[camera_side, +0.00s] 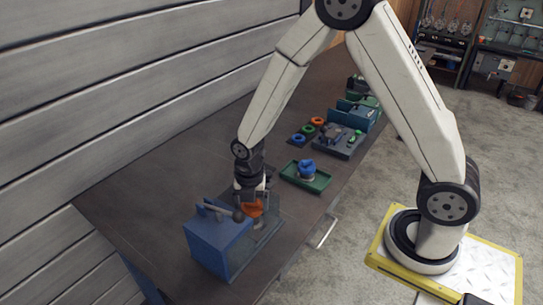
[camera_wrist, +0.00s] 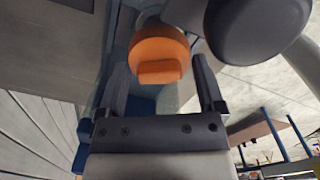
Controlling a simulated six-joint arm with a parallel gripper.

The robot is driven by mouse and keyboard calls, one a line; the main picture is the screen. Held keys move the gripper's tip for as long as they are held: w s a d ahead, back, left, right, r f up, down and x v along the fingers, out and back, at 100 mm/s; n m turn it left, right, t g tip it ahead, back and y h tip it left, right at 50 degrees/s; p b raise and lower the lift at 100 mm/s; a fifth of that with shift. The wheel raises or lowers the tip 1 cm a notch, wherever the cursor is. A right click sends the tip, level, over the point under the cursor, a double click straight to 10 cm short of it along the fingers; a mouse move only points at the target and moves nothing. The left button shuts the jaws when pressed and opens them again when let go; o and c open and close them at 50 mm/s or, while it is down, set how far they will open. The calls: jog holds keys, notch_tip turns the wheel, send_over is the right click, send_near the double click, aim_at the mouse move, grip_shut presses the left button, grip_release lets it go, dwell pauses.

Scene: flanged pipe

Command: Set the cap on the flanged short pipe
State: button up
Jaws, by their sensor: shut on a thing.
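An orange round piece with a raised block on its face, which looks like the cap (camera_wrist: 160,48), sits between the fingers of my gripper (camera_wrist: 160,66) in the wrist view. My gripper (camera_side: 250,196) is shut on it and points down. In the side view the orange cap (camera_side: 252,209) shows just below the fingers, beside a blue box-shaped fixture (camera_side: 217,242). I cannot clearly make out the flanged short pipe; the gripper and fixture hide much of that spot. I cannot tell whether the cap touches anything below it.
A lever with a dark ball end (camera_side: 238,215) rises from the blue fixture, close to my gripper. The ball (camera_wrist: 258,28) looms large in the wrist view. A green tray (camera_side: 318,184) holds a blue part (camera_side: 306,167). Orange, green and blue rings and other fixtures stand farther along the table.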

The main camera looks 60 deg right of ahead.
jog(key=shift+f, duration=0.55)
dwell(0.4)
jog(key=o, duration=0.9)
jog(key=shift+r, duration=0.2)
jog(key=shift+r, duration=3.35)
